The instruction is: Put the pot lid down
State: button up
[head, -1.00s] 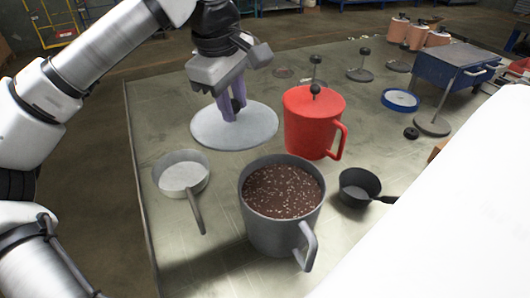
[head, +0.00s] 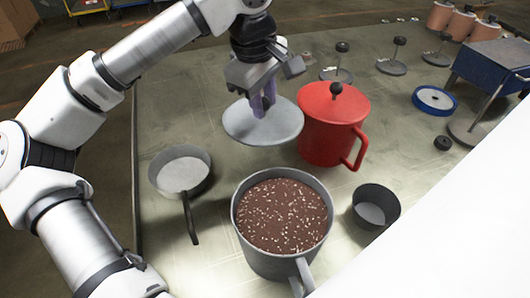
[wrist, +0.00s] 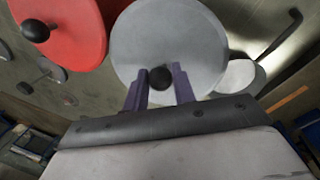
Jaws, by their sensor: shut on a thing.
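The pot lid (head: 285,125) is a flat light-grey disc with a black knob, left of the red pot in the head view. My gripper (head: 262,106) is shut on its knob from above. In the wrist view the knob (wrist: 160,77) sits between the two purple fingers, with the grey disc (wrist: 175,35) beyond. The lid looks close to the tabletop, but I cannot tell whether it touches it. Its right edge is very near the red pot. A grey pot (head: 246,250) with brown speckled contents stands open in front.
The red pot (head: 325,135) has a lid with a black knob. A shallow pan (head: 160,185) stands at the left, a small dark pan (head: 376,222) at the right. A blue ring (head: 434,99), blue box (head: 492,70) and knobbed stands lie farther back on the table (head: 215,225).

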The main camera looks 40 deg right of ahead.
aim_at(257, 122)
notch_tip(257, 122, down, 14)
jog(key=shift+f+p, duration=0.25)
jog(key=shift+p, duration=0.6)
jog(key=shift+f, duration=0.15)
jog(key=o, duration=1)
jog(key=shift+r, duration=0.35)
jog(key=r, duration=0.3)
jog(key=a+r+b, duration=0.1)
jog(key=r, duration=0.3)
jog(key=a+r, duration=0.1)
jog(key=r, duration=0.3)
jog(key=shift+s+r+b, duration=0.25)
jog(key=shift+s+b, duration=0.05)
jog(key=shift+s, duration=0.05)
